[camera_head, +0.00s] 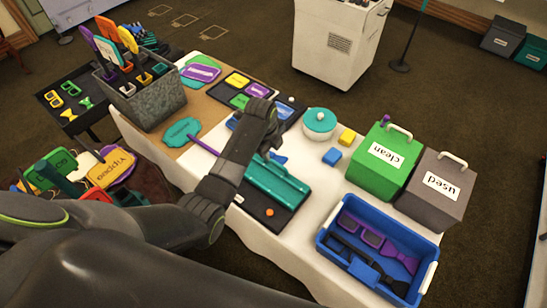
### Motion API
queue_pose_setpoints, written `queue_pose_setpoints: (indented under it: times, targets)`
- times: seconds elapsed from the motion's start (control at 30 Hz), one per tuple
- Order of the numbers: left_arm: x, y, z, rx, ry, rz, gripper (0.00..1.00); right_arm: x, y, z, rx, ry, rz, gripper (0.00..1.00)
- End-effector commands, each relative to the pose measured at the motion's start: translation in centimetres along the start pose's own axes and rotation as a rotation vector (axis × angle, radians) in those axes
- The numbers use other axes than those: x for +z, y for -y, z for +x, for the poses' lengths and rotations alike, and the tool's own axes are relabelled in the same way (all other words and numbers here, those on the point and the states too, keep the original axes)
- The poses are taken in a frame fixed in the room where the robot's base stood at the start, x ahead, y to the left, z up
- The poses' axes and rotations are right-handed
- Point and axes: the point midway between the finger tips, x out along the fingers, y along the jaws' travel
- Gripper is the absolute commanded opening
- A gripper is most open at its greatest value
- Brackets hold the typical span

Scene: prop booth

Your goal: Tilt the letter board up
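A dark flat board (288,212) with a raised teal piece (275,181) along it lies on the white-covered table. It may be the letter board, but I can read no letters on it. My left arm reaches over the table from the left and covers the board's left part. My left gripper (265,149) is just above or beside the board's far left end, mostly hidden behind my own wrist. I cannot see its fingertips clearly, nor whether it touches the board. My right gripper is out of view.
A blue bin (325,241) with glasses props, a green "clean" box (372,176) and a grey "used" box (420,202) stand right. A grey prop box (155,104) stands left.

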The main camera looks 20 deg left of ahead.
Motion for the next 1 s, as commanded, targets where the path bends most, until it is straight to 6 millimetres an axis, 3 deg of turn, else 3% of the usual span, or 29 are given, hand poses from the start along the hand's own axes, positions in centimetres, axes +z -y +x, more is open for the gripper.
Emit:
queue_pose_setpoints:
  times: [0.2, 0.43, 0.93, 1.0]
  targets:
    - [0.0, 0.0, 3.3, 0.002, 0.000, 0.000, 0.32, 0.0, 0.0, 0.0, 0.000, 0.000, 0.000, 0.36]
    - [0.0, 0.0, 5.8, 0.001, 0.000, -0.001, 0.32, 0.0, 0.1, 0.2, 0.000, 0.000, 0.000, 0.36]
    - [0.0, 0.0, 6.7, -0.001, 0.001, 0.000, 0.32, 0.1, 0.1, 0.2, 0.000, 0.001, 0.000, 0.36]
    - [0.0, 0.0, 6.7, -0.001, 0.001, 0.000, 0.23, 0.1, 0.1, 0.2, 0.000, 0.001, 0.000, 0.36]
